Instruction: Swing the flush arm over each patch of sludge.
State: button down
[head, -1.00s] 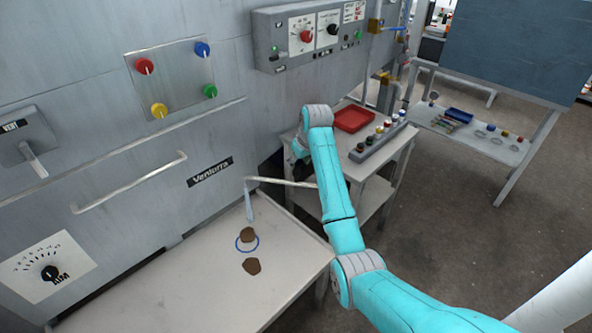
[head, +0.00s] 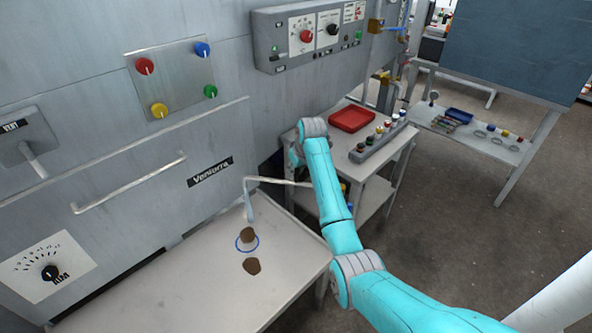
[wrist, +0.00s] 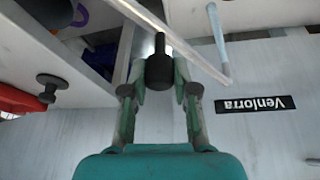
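The flush arm is a thin bent grey tube (head: 283,182) from the grey machine, with a pale down-turned nozzle (head: 248,200). One brown sludge patch (head: 247,235) lies below the nozzle, at a blue ring (head: 237,248) on the pale tabletop. A second brown patch (head: 252,267) lies just nearer. In the wrist view my gripper (wrist: 159,72) has its fingers close on both sides of a black knob (wrist: 159,70) by the tube (wrist: 180,45), and looks shut on it. The nozzle (wrist: 218,42) hangs to the right. My own arm hides the gripper in the head view.
The machine wall has a handle bar (head: 130,183) and coloured knobs (head: 145,66). The pale tabletop (head: 180,295) is otherwise clear.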

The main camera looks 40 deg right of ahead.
jog(key=shift+s+a+n+y, duration=0.4)
jog(key=shift+s+a+n, duration=0.8)
jog(key=c, duration=0.9)
grip_release()
jog(key=v, duration=1.2)
